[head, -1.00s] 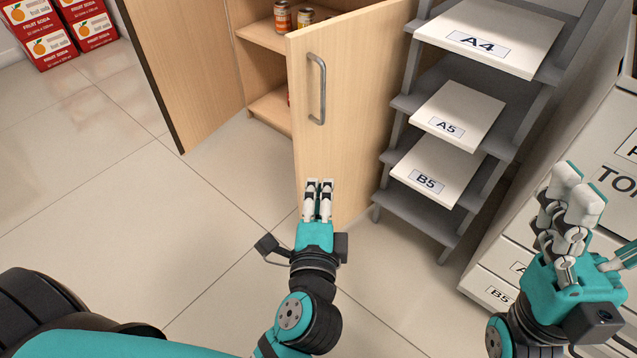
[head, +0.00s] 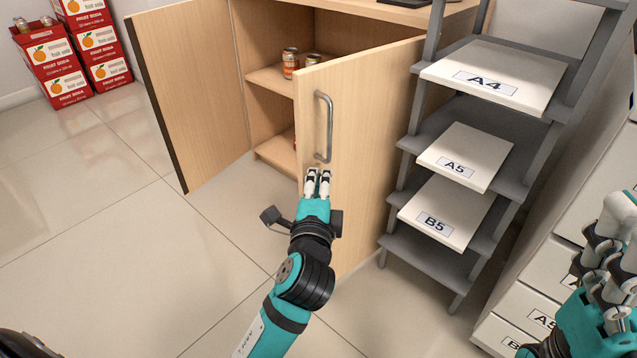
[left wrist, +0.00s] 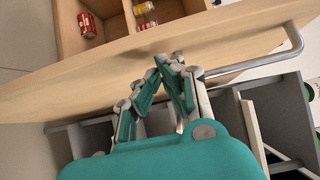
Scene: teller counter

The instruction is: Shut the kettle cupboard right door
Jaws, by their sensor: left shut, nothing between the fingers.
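The kettle cupboard's right door (head: 365,150) is a pale wood panel with a grey bar handle (head: 324,127), and it stands open. The left door (head: 190,90) also stands open. My left gripper (head: 318,172) is shut and empty, with its fingertips just below the handle at the door's left part. In the left wrist view the fingertips (left wrist: 170,62) are close to the door's face (left wrist: 110,75), with the handle (left wrist: 295,40) to their right; I cannot tell whether they touch. My right gripper (head: 612,235) is at the right edge, partly cut off; its fingers are not clear.
A grey shelf rack with paper stacks marked A4 (head: 495,75), A5 (head: 465,155) and B5 (head: 447,210) stands close right of the door. Cans (head: 290,62) stand inside the cupboard. Red soda boxes (head: 50,65) are at the back left. The floor (head: 90,230) at left is clear.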

